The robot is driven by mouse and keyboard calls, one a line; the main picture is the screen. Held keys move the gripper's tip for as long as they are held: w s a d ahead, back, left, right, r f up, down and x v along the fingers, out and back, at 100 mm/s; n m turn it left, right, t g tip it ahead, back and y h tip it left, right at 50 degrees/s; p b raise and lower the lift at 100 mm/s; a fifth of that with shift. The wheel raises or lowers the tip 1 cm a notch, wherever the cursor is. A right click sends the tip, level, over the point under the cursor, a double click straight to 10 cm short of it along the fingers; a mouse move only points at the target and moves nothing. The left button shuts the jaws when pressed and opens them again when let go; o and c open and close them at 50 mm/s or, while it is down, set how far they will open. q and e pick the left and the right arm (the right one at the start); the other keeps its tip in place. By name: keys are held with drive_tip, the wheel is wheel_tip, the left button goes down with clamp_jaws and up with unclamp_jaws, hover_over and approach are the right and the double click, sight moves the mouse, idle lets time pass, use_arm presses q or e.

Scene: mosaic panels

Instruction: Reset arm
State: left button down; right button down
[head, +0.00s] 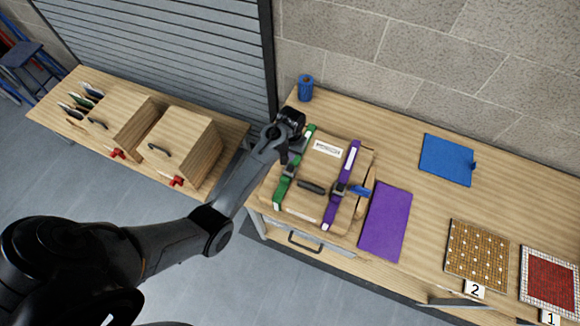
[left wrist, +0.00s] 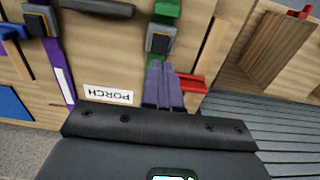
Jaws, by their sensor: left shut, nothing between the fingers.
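My left arm reaches in from the left in the head view, over the left end of the workbench. Its gripper (head: 292,145) is at the upper left edge of a wooden case (head: 316,205) with a green strap (head: 283,187) and a purple strap (head: 335,208). In the left wrist view the gripper's fingers (left wrist: 164,72) are together and empty, in front of the case near the green strap's buckle (left wrist: 158,40). A label reading PORCH (left wrist: 108,95) shows beside them. I cannot tell whether they touch the case. My right gripper is not in view.
A blue roll (head: 306,88) stands behind the case. A purple mat (head: 386,222), a blue sheet (head: 447,160) and two mosaic panels, one tan (head: 477,253) and one red (head: 551,283), lie to the right. A side bench holds two wooden boxes (head: 190,150). Mid-bench has bare room.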

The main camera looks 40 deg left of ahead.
use_arm(q)
drive_tip(key=shift+r, duration=0.15)
idle(0.3)
drive_tip(key=shift+s, duration=0.1)
drive_tip(key=s+d+r+m+t, duration=0.1)
drive_tip(key=s+d+r+m, duration=0.1)
drive_tip(key=s, duration=0.6)
drive_tip(key=s+d+r+m+t, duration=0.1)
drive_tip(key=s+d+r, duration=0.3)
drive_tip(key=s, duration=0.5)
drive_tip(key=s+d+r+m+t, duration=0.1)
drive_tip(key=s+d+r+m, duration=0.1)
drive_tip(key=s+d, duration=0.3)
drive_tip(key=s+r, duration=0.1)
drive_tip(key=s, duration=0.2)
drive_tip(key=shift+s+d+r+m+t, duration=0.2)
drive_tip(key=shift+d+r+m+t, duration=0.1)
drive_tip(key=shift+r, duration=0.1)
drive_tip(key=c, duration=1.8)
unclamp_jaws()
